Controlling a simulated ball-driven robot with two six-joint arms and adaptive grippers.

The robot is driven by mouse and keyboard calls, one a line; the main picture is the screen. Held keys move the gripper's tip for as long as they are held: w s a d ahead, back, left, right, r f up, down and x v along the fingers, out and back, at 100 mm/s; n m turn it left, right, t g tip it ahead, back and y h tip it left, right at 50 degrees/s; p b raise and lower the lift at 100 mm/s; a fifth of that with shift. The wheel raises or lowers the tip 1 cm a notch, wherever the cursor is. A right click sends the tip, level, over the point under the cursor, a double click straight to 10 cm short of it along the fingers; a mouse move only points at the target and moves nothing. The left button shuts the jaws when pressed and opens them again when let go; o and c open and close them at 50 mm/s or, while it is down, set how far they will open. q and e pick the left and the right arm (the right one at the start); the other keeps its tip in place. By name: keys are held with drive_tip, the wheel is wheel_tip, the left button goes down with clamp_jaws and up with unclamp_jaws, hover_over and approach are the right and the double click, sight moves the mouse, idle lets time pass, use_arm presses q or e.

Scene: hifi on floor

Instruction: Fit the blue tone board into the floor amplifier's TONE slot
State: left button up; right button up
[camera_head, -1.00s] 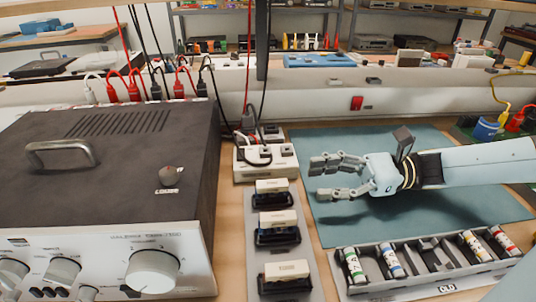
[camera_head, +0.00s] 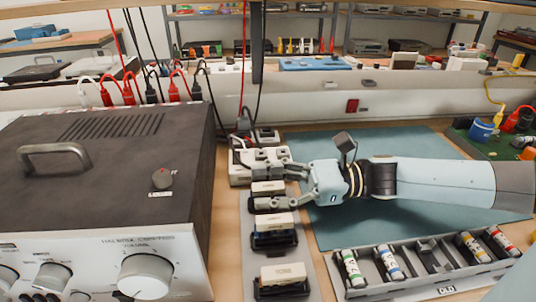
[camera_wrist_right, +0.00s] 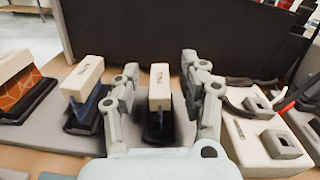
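Three boards with cream top grips stand in black holders in a row beside the amplifier. The middle board has a blue face (camera_wrist_right: 88,108) and also shows in the head view (camera_head: 275,222). The near board (camera_head: 283,272) has an orange-brown face in the wrist view. The far board (camera_wrist_right: 160,88) has a darker face; its colour is unclear. My right gripper (camera_head: 281,183) is open, its fingers on either side of the far board's grip with gaps visible. The large dark amplifier (camera_head: 120,150) stands at left; no TONE slot is visible. My left gripper is out of view.
A white power strip (camera_head: 240,168) stands just beyond the far board. A teal mat (camera_head: 350,225) lies under my right arm. Cables hang behind the amplifier, which has a handle (camera_head: 55,158) on top.

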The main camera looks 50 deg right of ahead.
clamp_jaws()
drive_tip(key=shift+r, duration=0.6)
wheel_tip(320, 180, up, 3)
drive_tip(key=shift+f+p, duration=0.1)
drive_tip(key=shift+p, duration=0.55)
drive_tip(key=s+d+r+p, duration=0.6)
drive_tip(key=d+r, duration=0.1)
drive_tip(key=d, duration=0.2)
wheel_tip(320, 180, up, 9)
drive_tip(key=b, duration=0.5)
hover_over(268, 185)
drive_tip(key=w+d+x, duration=0.1)
drive_tip(key=x, duration=1.1)
drive_tip(key=shift+s+a+f+n+g+y, duration=0.1)
drive_tip(key=shift+a+n+g+y, duration=0.2)
drive_tip(key=shift+g, duration=0.1)
